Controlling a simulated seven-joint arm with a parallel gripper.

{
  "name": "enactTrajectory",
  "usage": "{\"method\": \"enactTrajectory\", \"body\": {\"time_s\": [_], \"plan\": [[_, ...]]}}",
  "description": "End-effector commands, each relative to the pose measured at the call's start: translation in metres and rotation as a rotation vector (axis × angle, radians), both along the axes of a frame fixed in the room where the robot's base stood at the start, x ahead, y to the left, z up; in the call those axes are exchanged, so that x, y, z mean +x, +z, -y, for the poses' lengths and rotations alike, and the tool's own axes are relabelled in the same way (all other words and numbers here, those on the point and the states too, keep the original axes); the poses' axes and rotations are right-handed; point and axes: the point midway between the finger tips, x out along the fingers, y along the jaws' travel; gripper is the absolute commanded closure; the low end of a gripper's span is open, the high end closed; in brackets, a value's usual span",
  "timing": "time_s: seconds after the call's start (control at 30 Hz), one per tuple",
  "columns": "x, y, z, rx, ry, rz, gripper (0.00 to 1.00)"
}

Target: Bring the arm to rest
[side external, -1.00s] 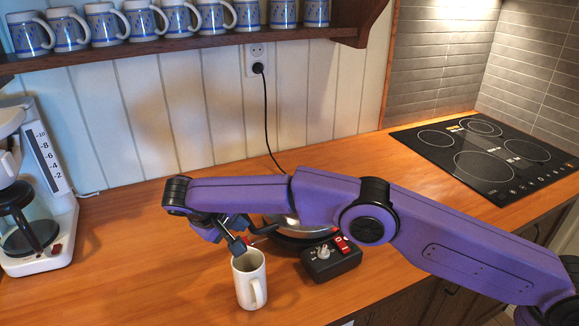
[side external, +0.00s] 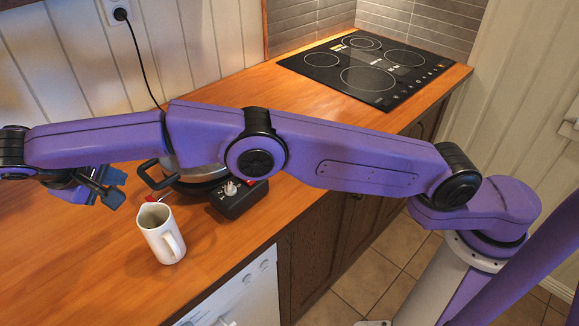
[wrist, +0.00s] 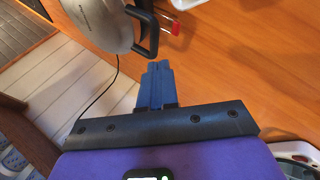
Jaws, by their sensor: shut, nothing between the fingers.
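My gripper (side external: 112,190) is in the left part of the side view, at the end of my purple arm. Its blue fingers are shut and empty in the wrist view (wrist: 157,85). It is above the wooden counter, to the left of a white mug (side external: 162,238), and apart from it. The mug stands upright on the counter. My arm reaches across the counter from the right and hides part of a metal pot (side external: 200,172) with a black handle (side external: 150,176).
A black control box (side external: 240,200) with a knob stands beside the pot. A small red item (wrist: 172,25) lies near the pot's handle. A black cooktop (side external: 365,68) is set in the counter at the back. The wooden counter (wrist: 240,75) is clear beside my fingers.

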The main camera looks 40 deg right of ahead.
Motion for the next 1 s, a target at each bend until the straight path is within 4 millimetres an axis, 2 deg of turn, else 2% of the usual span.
{"method": "enactTrajectory", "body": {"time_s": [0.17, 0.47, 0.77, 1.0], "plan": [[-0.006, 0.020, 0.019, 0.026, 0.099, -0.078, 1.00], [-0.049, 0.044, 0.076, 0.086, 0.278, -0.225, 1.00], [-0.122, 0.051, 0.161, 0.158, 0.424, -0.358, 1.00], [-0.196, 0.043, 0.242, 0.223, 0.519, -0.449, 1.00]]}}
